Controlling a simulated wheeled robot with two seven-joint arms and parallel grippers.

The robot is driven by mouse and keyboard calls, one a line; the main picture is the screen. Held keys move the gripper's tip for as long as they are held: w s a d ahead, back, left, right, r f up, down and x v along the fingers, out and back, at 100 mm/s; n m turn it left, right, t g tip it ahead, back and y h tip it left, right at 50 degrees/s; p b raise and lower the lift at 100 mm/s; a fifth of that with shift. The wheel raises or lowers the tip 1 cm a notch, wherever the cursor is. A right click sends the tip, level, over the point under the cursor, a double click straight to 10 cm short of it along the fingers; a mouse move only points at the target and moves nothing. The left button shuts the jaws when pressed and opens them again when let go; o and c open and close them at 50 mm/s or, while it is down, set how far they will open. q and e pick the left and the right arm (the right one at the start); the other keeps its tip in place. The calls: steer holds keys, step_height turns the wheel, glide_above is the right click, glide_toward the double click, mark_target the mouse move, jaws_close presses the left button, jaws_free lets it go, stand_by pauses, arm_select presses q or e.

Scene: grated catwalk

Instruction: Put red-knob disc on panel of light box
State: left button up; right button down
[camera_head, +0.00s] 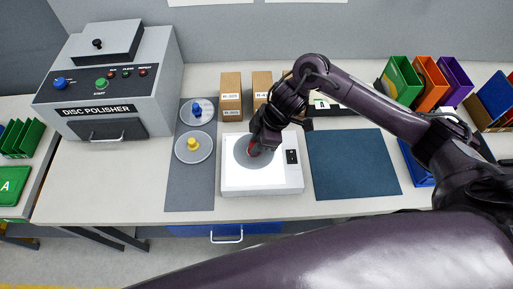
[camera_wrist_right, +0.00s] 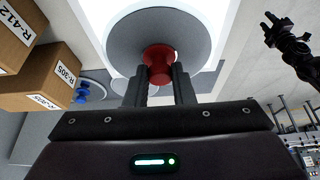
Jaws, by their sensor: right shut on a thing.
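The grey disc (camera_head: 243,158) with a red knob (camera_head: 253,148) is over the white lit panel of the light box (camera_head: 262,187). My right gripper (camera_head: 259,143) is shut on the red knob from above. In the right wrist view the knob (camera_wrist_right: 158,62) is between the two fingers and the disc (camera_wrist_right: 140,35) lies beyond it, with the bright panel around it. The disc looks roughly level; I cannot tell whether it touches the panel. My left gripper (camera_wrist_right: 272,32) shows small and dark at the upper right of the right wrist view, away from the disc.
A blue-knob disc (camera_head: 198,112) and a yellow-knob disc (camera_head: 194,148) lie on a grey mat (camera_head: 190,195) left of the light box. The disc polisher (camera_head: 105,90) stands at the left. Cardboard boxes (camera_head: 231,97) stand behind. The blue-green mat (camera_head: 352,165) is clear.

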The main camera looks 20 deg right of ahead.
step_height(320, 180, down, 4)
steer(key=shift+r, duration=0.25)
arm_select(q)
steer(key=shift+a+r, duration=0.25)
steer(key=shift+a, duration=0.05)
steer(key=shift+a, duration=0.15)
arm_select(e)
steer(key=shift+f, duration=0.15)
steer(key=c, duration=1.2)
jaws_free()
steer(key=shift+c, duration=0.2)
